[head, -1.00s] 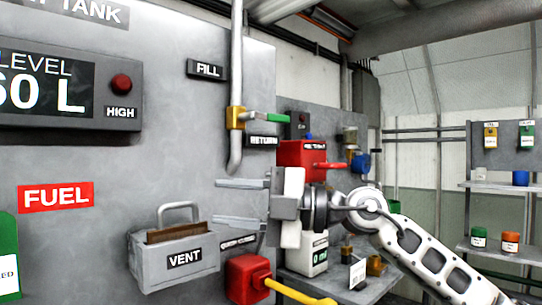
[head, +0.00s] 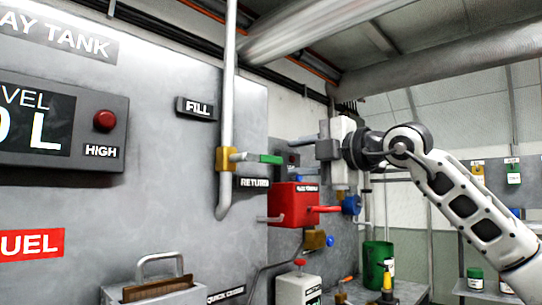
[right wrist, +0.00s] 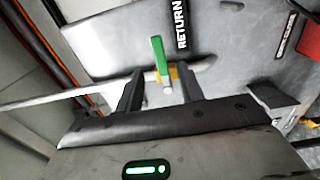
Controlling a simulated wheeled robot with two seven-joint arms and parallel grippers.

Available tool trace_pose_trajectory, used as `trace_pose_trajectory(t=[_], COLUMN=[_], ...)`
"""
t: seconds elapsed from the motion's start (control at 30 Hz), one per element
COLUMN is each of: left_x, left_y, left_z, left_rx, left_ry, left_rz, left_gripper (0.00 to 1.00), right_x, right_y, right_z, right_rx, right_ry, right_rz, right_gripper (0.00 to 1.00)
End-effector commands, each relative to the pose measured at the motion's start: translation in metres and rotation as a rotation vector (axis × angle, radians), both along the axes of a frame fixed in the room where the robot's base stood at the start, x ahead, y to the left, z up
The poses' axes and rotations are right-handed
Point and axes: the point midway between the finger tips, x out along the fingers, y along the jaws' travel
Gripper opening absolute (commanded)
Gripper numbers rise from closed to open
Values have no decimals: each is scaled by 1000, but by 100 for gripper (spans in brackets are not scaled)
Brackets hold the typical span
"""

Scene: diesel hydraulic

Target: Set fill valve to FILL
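The fill valve has a yellow body (head: 226,160) on a vertical grey pipe, with a green-tipped lever (head: 270,159) pointing right. The FILL label (head: 198,108) is above the valve and the RETURN label (head: 254,183) is just below the lever. My right gripper (head: 303,141) is right of the lever, with its fingers pointing left towards the panel. In the right wrist view, its two dark fingers (right wrist: 160,88) are apart, and the green lever (right wrist: 160,58) shows between and beyond them. No contact is visible. My left gripper is not in view.
A red box (head: 293,204) with a red lever is below the gripper. A green canister (head: 378,262) stands at the lower right. The panel around the FILL label is clear.

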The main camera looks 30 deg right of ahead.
Motion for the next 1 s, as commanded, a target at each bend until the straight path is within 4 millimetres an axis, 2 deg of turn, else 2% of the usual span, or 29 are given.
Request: trace_pose_trajectory(t=[0.2, 0.4, 0.8, 0.83, 0.93, 0.97, 1.0], left_x=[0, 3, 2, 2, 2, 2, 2], left_y=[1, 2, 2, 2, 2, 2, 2], left_z=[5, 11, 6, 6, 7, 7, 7], left_rx=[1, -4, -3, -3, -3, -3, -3], left_ry=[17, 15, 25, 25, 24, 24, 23], left_rz=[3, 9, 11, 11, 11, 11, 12], left_gripper=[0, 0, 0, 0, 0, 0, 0], right_x=[43, 66, 73, 73, 73, 73, 73], right_y=[16, 24, 26, 26, 26, 26, 26], right_z=[3, 2, 0, 0, 0, 0, 0], right_rx=[1, 0, -1, -1, -1, 0, 0], right_ry=[1, -1, -1, -1, -1, -1, -1], right_rz=[3, 2, 2, 2, 2, 2, 2], right_gripper=[38, 38, 38, 33, 5, 0, 0])
